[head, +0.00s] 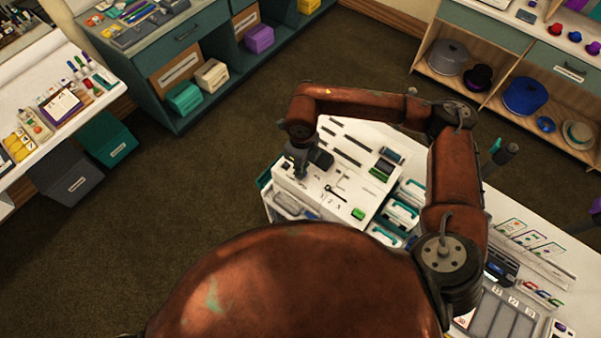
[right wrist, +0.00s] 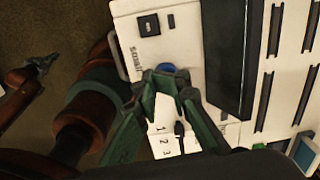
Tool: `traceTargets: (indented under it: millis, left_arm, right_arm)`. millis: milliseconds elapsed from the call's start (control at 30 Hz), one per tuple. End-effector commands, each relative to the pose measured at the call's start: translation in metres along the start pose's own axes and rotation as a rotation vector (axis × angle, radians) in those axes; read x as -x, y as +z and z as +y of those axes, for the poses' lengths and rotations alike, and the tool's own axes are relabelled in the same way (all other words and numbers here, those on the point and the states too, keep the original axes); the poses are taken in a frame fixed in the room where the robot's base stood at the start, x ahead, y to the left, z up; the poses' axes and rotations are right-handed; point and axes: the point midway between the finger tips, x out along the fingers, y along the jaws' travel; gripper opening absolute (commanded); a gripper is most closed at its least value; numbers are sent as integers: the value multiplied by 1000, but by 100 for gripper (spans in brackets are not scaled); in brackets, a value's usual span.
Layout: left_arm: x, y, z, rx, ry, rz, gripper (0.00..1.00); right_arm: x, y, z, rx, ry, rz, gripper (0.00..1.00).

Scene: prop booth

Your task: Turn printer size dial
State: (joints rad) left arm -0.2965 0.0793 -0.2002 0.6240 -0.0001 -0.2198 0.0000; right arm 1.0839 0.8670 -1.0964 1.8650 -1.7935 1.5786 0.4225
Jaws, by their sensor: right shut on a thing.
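The white printer (right wrist: 200,25) has a "small" label, a black square and the digits 1, 2 and 3 on its top. In the head view the same white top (head: 352,190) lies under my right arm. A blue dial (right wrist: 166,68) shows between the green fingertips of my right gripper (right wrist: 166,78). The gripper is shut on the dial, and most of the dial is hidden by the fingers. In the head view my right gripper (head: 300,165) points down at the printer's left part and hides the dial. A small part of my left arm shows at the left of the right wrist view; its jaws are unclear.
Black slots (right wrist: 263,98) and a dark raised block (right wrist: 225,55) lie right of the dial. Teal-handled drawers (head: 400,212) are beside the white top. Other counters (head: 180,50) and shelves (head: 500,95) stand farther off. Brown carpet (head: 190,185) is clear on the left.

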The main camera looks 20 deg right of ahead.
Motion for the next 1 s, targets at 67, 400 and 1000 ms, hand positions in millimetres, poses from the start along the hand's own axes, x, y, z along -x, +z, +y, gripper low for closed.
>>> traceTargets:
  millis: [67, 400, 1000]
  left_arm:
    - [-5, 2, 0, 0, 0, -1, 0]
    - [-9, 7, 0, 1, 0, -9, 0]
    - [-9, 8, -1, 1, -1, -10, 0]
  right_arm:
    - [-2, -1, -11, -45, -23, 2, 0]
    - [-1, -1, -11, -107, -22, 4, 0]
    - [-2, -2, -9, -105, -20, 5, 27]
